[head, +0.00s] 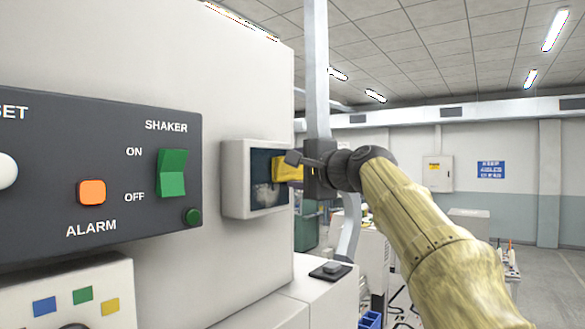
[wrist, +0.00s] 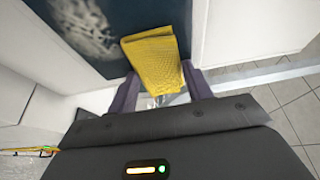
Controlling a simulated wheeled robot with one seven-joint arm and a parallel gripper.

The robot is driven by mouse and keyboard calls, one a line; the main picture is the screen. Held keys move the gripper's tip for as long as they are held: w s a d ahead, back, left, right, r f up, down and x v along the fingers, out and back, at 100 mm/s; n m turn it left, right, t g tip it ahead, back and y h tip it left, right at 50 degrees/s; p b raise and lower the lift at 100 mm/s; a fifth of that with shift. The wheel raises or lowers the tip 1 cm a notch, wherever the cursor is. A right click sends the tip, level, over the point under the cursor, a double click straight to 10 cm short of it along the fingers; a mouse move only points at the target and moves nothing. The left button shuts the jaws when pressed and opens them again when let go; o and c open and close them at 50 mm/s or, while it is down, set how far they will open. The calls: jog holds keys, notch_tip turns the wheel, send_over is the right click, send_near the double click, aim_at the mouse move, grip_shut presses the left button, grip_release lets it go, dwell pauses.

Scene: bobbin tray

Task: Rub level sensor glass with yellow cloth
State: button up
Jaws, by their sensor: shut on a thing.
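The level sensor glass (head: 261,166) is a dark pane in a white frame on the side of the pale machine. A whitish smudge shows on its lower part, and it also shows on the glass in the wrist view (wrist: 48,55). My gripper (head: 298,162) is at the right edge of the pane, shut on a folded yellow cloth (head: 285,171). In the wrist view the cloth (wrist: 152,50) stands out from between the two fingers (wrist: 160,88), its far end over the glass edge, to the right of the smudge. I cannot tell whether it touches the pane.
A dark control panel (head: 100,240) with a green shaker switch (head: 171,173) and an orange alarm button (head: 91,192) is to the left. A grey vertical post (head: 316,70) stands just behind my gripper. A pale ledge (head: 310,290) lies below. Open floor is at right.

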jog(key=shift+d+f, duration=0.1)
jog(key=shift+d, duration=0.05)
jog(key=shift+s+d+f+b, duration=0.1)
jog(key=shift+s+d+b, duration=0.15)
jog(key=shift+d+b, duration=0.25)
jog(key=shift+s+d+b, duration=0.8)
jog(key=shift+s+d, duration=0.7)
jog(key=shift+d, duration=0.25)
jog(key=shift+s+d+b, duration=0.5)
jog(key=shift+s+d, duration=0.4)
jog(key=shift+d, duration=0.25)
jog(key=shift+a, duration=0.1)
